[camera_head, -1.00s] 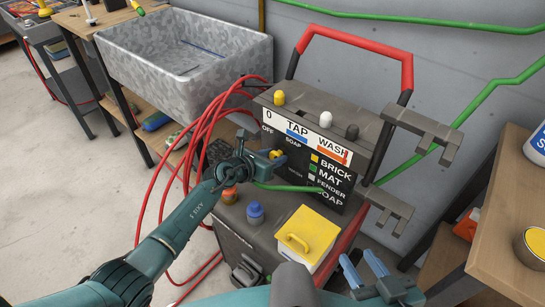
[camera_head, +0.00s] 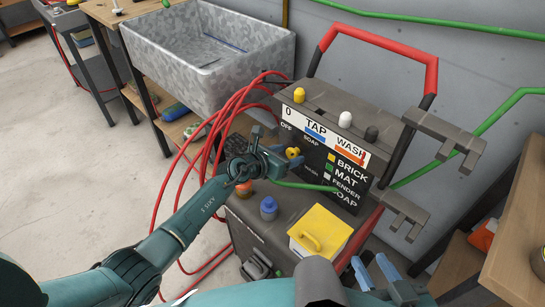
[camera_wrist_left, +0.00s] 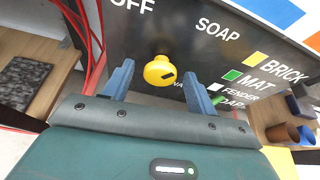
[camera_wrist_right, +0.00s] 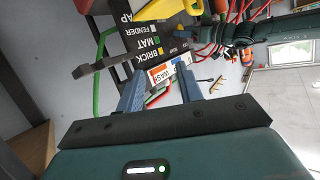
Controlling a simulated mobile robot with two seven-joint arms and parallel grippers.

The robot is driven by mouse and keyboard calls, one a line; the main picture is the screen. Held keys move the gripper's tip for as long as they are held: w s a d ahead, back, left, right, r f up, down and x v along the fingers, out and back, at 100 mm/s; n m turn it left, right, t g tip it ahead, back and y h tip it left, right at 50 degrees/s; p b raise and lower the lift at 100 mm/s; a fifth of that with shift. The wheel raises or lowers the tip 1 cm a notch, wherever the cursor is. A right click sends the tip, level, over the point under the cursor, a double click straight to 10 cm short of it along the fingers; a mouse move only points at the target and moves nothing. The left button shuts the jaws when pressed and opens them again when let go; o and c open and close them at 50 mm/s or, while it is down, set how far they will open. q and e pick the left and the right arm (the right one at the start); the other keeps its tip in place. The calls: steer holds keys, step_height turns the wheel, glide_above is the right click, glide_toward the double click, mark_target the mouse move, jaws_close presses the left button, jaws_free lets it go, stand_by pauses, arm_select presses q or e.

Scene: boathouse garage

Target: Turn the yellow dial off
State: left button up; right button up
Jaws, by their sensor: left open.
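The yellow dial (camera_head: 293,152) is a round knob on the dark front panel of the wash cart, below the OFF and SOAP labels. In the left wrist view the yellow dial (camera_wrist_left: 158,70) lies between my two blue fingertips, and its black mark is on its lower right side, towards a partly hidden label. The OFF label (camera_wrist_left: 132,5) is up and left of it. My left gripper (camera_head: 287,162) is open around or just in front of the dial; contact cannot be told. My right gripper (camera_head: 375,268) is open and empty at the lower right, away from the panel.
Yellow, white and dark knobs stand on the cart top. A blue knob (camera_head: 268,207) and a yellow lidded box (camera_head: 320,232) are below the panel. Red hoses (camera_head: 215,135) hang left of it, and grey brackets (camera_head: 440,135) jut out right. A metal sink (camera_head: 205,55) stands behind left.

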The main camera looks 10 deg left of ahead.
arm_select(q)
steer(key=p+v, duration=0.4)
steer(key=v, duration=0.8)
arm_select(e)
steer(key=shift+w+a+f+g, duration=0.3)
steer(key=shift+a+g, duration=0.2)
steer(key=shift+w+a+f+g, duration=0.25)
steer(key=shift+w+a+g, duration=0.05)
steer(key=shift+a+g, duration=0.2)
arm_select(q)
steer(key=shift+a+r, duration=0.1)
steer(key=shift+r, duration=0.15)
